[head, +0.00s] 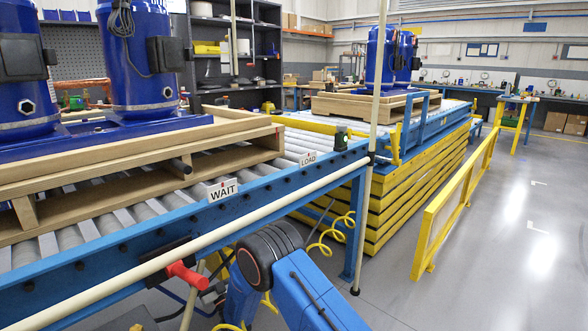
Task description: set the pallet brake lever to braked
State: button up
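A red-handled lever (186,275) on a dark mount sits on the near side of the blue conveyor rail (258,197), low and left of centre. It may be the pallet brake lever; its handle points down and to the right. No marking shows whether this is braked or released. A pale rail crosses in front of the conveyor near it. My blue arm (310,300), with a dark round joint, rises at the bottom centre, right of the lever. My gripper cannot be made out. A wooden pallet (150,150) with blue compressors (140,60) stands on the rollers.
WAIT (222,190) and LOAD (308,158) signs sit along the conveyor edge. A pale upright post (366,190) stands right of my arm. Yellow coiled hoses (330,235) hang under the conveyor. A yellow barrier (455,205) stands farther right; the grey floor (520,250) beyond is clear.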

aim_at(200, 282)
jog(key=k+l, duration=0.65)
jog(key=l, duration=0.3)
